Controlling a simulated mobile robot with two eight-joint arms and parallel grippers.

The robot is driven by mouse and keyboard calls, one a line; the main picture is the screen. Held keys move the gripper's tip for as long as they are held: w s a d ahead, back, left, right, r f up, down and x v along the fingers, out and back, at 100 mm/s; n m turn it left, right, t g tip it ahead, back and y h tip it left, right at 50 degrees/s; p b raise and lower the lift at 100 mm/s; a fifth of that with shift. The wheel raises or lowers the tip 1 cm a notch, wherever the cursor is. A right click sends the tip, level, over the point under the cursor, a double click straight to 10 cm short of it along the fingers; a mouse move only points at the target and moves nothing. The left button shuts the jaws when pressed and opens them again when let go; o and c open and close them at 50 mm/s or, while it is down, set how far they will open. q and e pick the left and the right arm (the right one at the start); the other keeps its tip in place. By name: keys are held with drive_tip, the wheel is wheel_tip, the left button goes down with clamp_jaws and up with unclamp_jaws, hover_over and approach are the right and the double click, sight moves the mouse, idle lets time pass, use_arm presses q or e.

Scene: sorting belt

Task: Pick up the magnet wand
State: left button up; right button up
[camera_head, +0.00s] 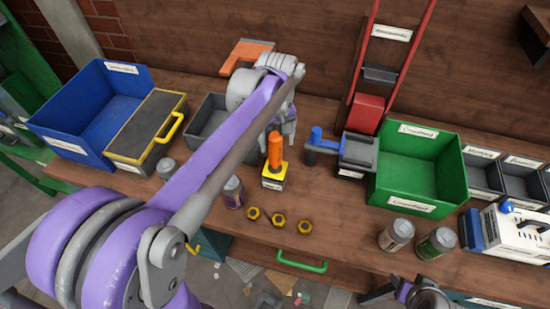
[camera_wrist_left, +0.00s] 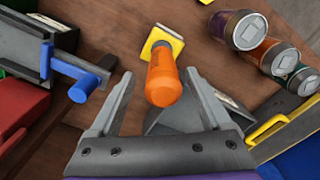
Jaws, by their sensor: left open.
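The magnet wand (camera_head: 275,150) has an upright orange handle on a yellow block base and stands on the wooden bench. In the left wrist view the orange handle (camera_wrist_left: 164,82) points toward the camera, with the yellow base beyond it. My left gripper (camera_head: 284,138) is open, just behind and above the handle in the head view. In the left wrist view its fingers (camera_wrist_left: 158,78) lie either side of the handle with gaps; the depth between them is hard to judge. My right gripper (camera_head: 388,292) is partly cut off at the bottom edge; its jaw state is unclear.
A blue-handled grey device (camera_head: 355,152) stands right of the wand, beside a green bin (camera_head: 425,170). A grey bin (camera_head: 205,120) is behind my left arm. Brass nuts (camera_head: 279,219) lie in front. Cans (camera_head: 396,235) stand near the front edge.

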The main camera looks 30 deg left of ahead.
sight(275, 153)
use_arm(q)
drive_tip(key=shift+s+a+f, duration=0.1)
drive_tip(key=shift+s+f, duration=0.05)
drive_tip(key=shift+f, duration=2.55)
clamp_jaws()
